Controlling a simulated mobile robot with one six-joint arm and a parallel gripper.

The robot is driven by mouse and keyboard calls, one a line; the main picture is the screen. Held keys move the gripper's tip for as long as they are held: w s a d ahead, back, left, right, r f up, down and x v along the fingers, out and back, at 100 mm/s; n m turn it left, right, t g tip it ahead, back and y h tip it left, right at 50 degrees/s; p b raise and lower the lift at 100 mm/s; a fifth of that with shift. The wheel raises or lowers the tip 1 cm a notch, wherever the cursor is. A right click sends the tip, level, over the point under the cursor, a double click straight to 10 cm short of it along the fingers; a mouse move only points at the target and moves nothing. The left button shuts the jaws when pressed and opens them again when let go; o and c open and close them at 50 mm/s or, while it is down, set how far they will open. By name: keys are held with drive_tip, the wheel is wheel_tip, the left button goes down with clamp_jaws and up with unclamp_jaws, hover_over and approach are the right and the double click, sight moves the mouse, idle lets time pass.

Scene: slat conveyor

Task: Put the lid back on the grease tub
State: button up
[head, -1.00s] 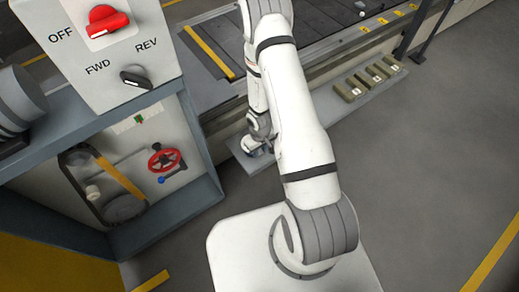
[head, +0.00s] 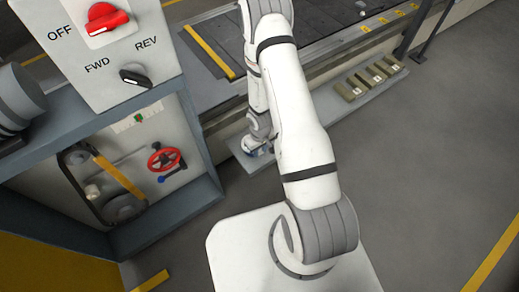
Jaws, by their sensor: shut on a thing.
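My gripper (head: 260,145) is small and partly hidden behind my own arm, low over the left end of a grey ledge beside the conveyor. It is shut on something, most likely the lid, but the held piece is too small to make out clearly. A small blue and white shape (head: 262,151) shows right at the fingers; I cannot tell whether it is the grease tub, the lid or both. No separate tub or lid can be made out elsewhere.
The grey ledge (head: 307,119) runs along the slat conveyor (head: 315,40), with several olive blocks (head: 372,78) on its right part. A control box (head: 125,50) and an open cabinet with a red handwheel (head: 164,160) stand at left. The floor at right is clear.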

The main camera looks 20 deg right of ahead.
drive_tip(key=o, duration=1.5)
drive_tip(key=shift+c, duration=0.2)
drive_tip(key=shift+r+p, duration=3.55)
clamp_jaws()
drive_tip(key=shift+f, duration=0.25)
